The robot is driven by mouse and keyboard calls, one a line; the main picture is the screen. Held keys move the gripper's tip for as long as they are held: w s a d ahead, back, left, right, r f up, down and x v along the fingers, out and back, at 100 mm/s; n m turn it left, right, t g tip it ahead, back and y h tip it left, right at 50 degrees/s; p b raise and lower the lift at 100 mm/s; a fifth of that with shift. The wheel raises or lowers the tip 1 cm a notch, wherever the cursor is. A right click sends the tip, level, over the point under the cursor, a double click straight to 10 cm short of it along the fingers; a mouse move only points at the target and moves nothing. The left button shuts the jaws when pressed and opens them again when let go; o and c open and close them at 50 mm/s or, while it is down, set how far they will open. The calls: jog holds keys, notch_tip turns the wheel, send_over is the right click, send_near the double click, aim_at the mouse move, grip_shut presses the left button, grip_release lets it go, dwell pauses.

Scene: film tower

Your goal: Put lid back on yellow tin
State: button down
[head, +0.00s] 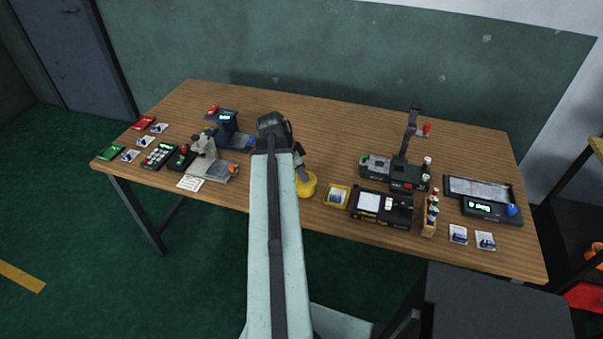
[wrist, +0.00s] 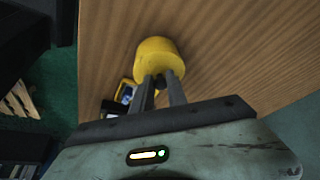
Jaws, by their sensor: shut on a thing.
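The yellow tin (head: 307,188) stands near the front edge of the wooden table, just right of my arm. In the wrist view the yellow round shape (wrist: 157,50) lies straight ahead of my fingers. My gripper (head: 302,175) is over the tin, pointing down. In the wrist view my gripper's fingertips (wrist: 161,82) are close together against the near yellow face, shut on what looks like the lid. Lid and tin share one colour, and I cannot tell whether there is a gap between them. My fingers hide part of the near face.
A yellow tray (head: 337,205) with a packet lies just right of the tin. A black case (head: 382,208) and bottles (head: 431,212) stand farther right. Grey devices (head: 205,160) stand on the left. The table (head: 330,130) is clear towards the back middle.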

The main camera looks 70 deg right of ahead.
dwell(0.3)
jog(key=c, duration=0.7)
grip_release()
jog(key=shift+c, duration=0.2)
notch_tip(320, 180, up, 7)
jog(key=p, duration=0.7)
grip_shut()
dwell(0.5)
jog(key=shift+f, duration=0.2)
dwell(0.5)
